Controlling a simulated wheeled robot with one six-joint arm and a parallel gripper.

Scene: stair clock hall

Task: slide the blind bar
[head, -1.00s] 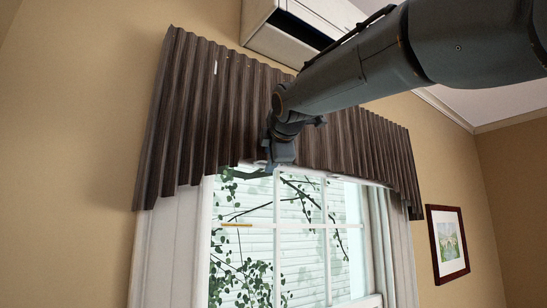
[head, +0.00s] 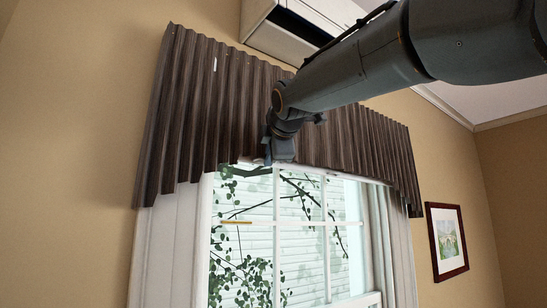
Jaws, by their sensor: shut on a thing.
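A dark brown pleated valance (head: 200,110) hangs across the top of the window. A thin pale bar (head: 345,178) runs along under its lower edge, most of it hidden by the pleats. My gripper (head: 266,164) is at this lower edge, left of the window's middle. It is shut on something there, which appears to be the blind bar. The jaws are small and dark, so the exact contact cannot be made out.
The white-framed window (head: 276,230) shows branches outside. Pale curtains (head: 165,250) hang at its sides. A white box-like unit (head: 262,22) is on the wall above, near my arm. A framed picture (head: 447,241) hangs at the right.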

